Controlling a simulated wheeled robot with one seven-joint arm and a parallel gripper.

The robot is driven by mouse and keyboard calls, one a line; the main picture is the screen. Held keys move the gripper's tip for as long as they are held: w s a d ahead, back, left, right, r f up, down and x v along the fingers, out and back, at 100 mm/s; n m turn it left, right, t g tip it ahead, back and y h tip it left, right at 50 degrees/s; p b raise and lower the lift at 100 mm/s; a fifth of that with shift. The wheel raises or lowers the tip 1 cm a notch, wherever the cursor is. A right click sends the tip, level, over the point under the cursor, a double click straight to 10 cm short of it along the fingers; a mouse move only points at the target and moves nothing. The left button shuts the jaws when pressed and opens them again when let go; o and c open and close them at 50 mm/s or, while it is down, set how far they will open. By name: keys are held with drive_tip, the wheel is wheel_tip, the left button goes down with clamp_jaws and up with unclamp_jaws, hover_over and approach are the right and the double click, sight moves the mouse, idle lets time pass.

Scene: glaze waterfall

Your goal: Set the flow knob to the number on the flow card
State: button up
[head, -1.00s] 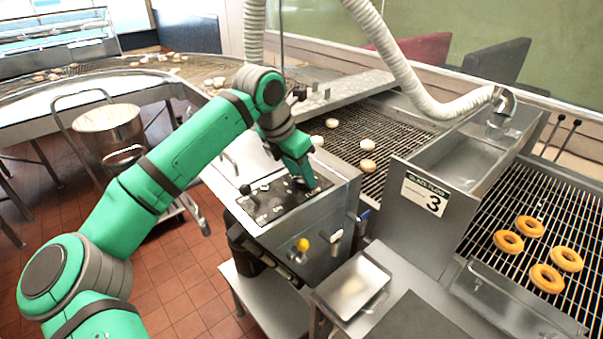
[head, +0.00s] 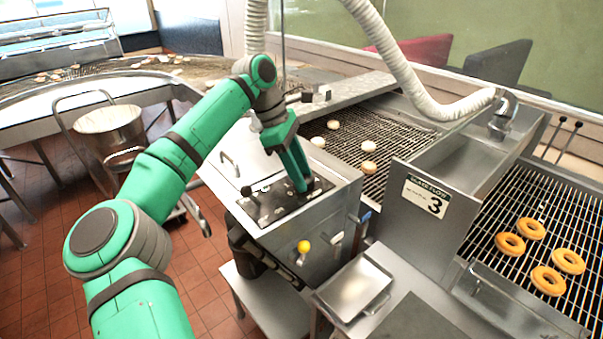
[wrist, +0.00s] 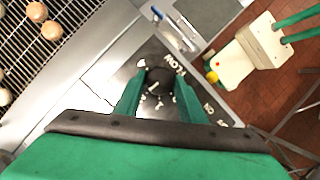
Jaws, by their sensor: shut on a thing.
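The flow card (head: 426,198) is a white sign with a black 3, fixed on the steel wall right of the control box in the head view. My gripper (head: 302,188) points down at the black panel (head: 262,207) on top of that box. In the wrist view my gripper (wrist: 160,88) has its two green fingers either side of the dark, round flow knob (wrist: 158,76), shut on it. A short white pointer mark shows on the knob. The word FLOW and white dial marks lie around it; the numbers are too small and partly covered to read.
A yellow knob (head: 304,246) and a lever sit on the box's front. A white hose (head: 400,70) hangs behind. Wire racks with doughnuts (head: 510,243) lie to the right. A steel tray (head: 353,287) stands in front. A bucket (head: 110,128) is at left.

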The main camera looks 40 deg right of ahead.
drive_tip(key=m, duration=0.1)
drive_tip(key=m+y, duration=0.1)
drive_tip(key=m, duration=0.1)
drive_tip(key=shift+w+d+f+m+g, duration=0.1)
drive_tip(key=shift+w+m+g, duration=0.05)
drive_tip(key=shift+m+g, duration=0.15)
drive_tip(key=shift+m+y, duration=0.8)
drive_tip(key=shift+m, duration=1)
drive_tip(key=shift+d, duration=0.1)
drive_tip(key=o, duration=1)
drive_tip(key=shift+g, duration=0.3)
drive_tip(key=shift+o, duration=0.2)
